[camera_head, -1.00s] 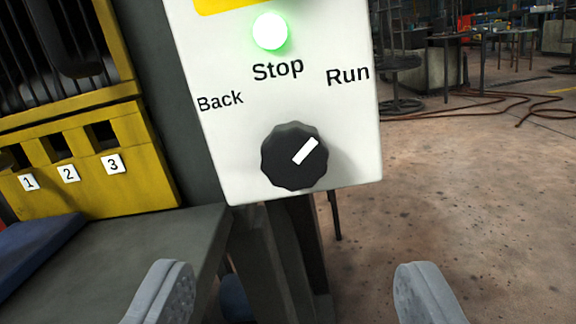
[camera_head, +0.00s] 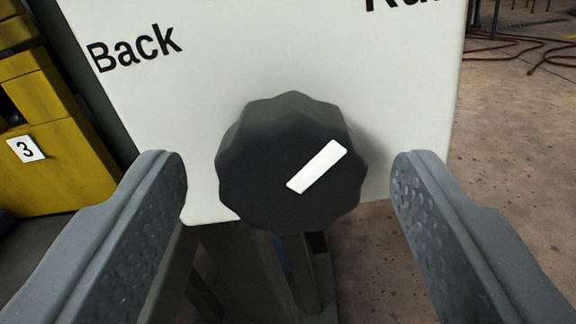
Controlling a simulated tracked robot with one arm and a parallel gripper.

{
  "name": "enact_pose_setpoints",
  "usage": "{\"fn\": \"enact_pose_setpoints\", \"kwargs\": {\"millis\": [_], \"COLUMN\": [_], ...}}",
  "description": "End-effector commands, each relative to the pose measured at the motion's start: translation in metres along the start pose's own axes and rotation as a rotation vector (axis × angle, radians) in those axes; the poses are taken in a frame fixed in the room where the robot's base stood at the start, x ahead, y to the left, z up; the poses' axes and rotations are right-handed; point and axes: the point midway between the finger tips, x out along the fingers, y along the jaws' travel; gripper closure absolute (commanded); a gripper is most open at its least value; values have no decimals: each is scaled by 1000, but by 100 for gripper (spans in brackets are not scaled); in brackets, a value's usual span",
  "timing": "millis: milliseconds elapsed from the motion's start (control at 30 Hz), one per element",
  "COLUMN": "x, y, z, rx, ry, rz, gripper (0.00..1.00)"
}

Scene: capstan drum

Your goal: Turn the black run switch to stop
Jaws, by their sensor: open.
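The black run switch (camera_head: 255,165) is a round, scalloped knob low on the white control panel (camera_head: 260,50). Its white pointer mark slants toward the upper right, toward the Run label (camera_head: 402,4), which is cut off by the top edge of the view. The Back label (camera_head: 134,47) is at the upper left. The Stop label is out of view. My gripper (camera_head: 288,185) is open, with one grey finger on each side of the knob. A gap shows between each finger and the knob, so neither appears to touch it.
A yellow housing (camera_head: 70,160) with a number 3 tag stands at the left. A grey post (camera_head: 245,270) is below the panel. The concrete floor (camera_head: 510,150) at the right is open, with hoses (camera_head: 510,50) lying farther back.

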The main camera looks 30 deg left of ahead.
Motion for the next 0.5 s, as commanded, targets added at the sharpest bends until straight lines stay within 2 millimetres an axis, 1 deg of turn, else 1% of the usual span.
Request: {"fn": "enact_pose_setpoints", "kwargs": {"millis": [267,300,367,400,433,467,500], "x": [1,1,1,1,1,1,1], "y": [0,0,0,0,0,0,0], "z": [0,0,0,0,0,0,0], "rx": [0,0,0,0,0,0,0], "ry": [0,0,0,-1,-1,-1,-1], "rz": [1,1,1,1,1,1,1], "gripper": [39,45,61,72,81,84,84]}}
